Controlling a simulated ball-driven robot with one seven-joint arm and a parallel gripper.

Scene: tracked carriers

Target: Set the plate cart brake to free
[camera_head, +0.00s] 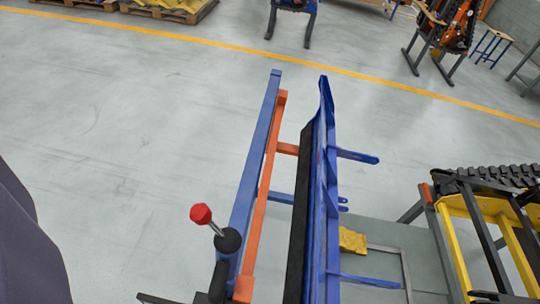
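A cart-like frame stands in the middle of the view, with a long blue rail (257,150), an orange bar (268,193) beside it and a blue upright panel (325,160) edged in black on its right. I take it for the plate cart. A lever with a red knob (201,214) rises from a round black base (228,240) on the left side of the blue rail. The lever tilts up and to the left, and nothing touches it. I see no brake markings. My gripper does not show; a dark shape at the left edge may be part of my arm.
A grey platform (385,240) with a yellow lump (352,241) lies right of the blue panel. A yellow and black tracked machine (500,225) stands at the right. Pallets (140,8) and stands are far back. The grey floor (110,130) left of the cart is clear.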

